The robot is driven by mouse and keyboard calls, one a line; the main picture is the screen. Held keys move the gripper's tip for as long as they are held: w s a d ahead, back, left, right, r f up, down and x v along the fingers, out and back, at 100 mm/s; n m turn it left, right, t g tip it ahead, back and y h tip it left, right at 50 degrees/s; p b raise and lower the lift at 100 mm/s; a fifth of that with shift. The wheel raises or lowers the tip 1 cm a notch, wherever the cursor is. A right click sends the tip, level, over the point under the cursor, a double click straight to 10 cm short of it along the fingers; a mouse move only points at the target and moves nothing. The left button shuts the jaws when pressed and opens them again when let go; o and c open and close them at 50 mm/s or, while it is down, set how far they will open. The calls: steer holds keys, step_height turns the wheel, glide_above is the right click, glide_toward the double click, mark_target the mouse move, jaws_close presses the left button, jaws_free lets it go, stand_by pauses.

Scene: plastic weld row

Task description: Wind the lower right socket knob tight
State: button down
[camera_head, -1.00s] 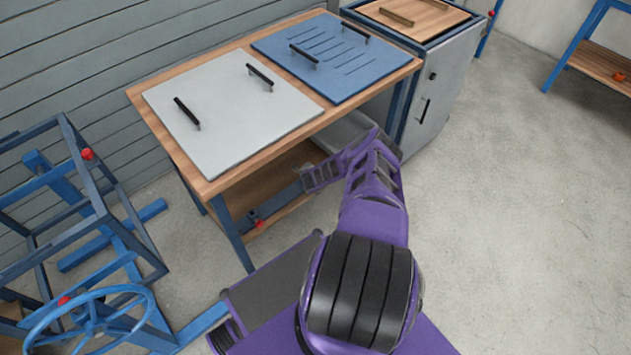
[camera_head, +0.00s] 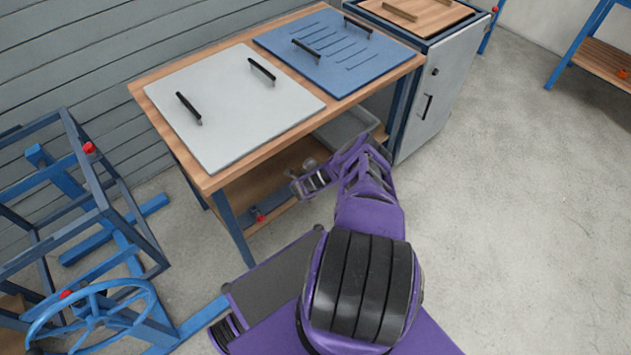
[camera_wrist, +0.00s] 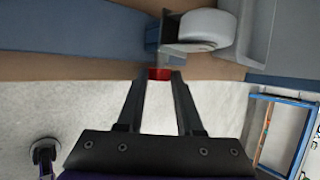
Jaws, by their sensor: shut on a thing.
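A red knob (camera_wrist: 159,73) shows in the wrist view between the tips of my gripper (camera_wrist: 161,78), under a grey socket block at the end of a blue bar (camera_wrist: 95,30). My gripper's dark fingers are shut on the knob. A pale round wheel-like part (camera_wrist: 207,27) is beside the block. In the head view my gripper (camera_head: 296,186) is low at the front edge of the table's lower shelf; the held knob is hidden there. Another red knob (camera_head: 258,215) sits lower left by the shelf, apart from my gripper. I cannot see how tight the held knob is.
The workbench (camera_head: 230,172) stands above my gripper, with a grey panel (camera_head: 232,105) and a blue slotted panel (camera_head: 330,55) on top. A grey tray (camera_head: 345,128) is on the lower shelf. A blue frame with a handwheel (camera_head: 90,315) stands left. The floor to the right is clear.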

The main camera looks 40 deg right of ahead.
steer(key=c, duration=0.6)
jaws_free()
steer(key=shift+o, duration=0.2)
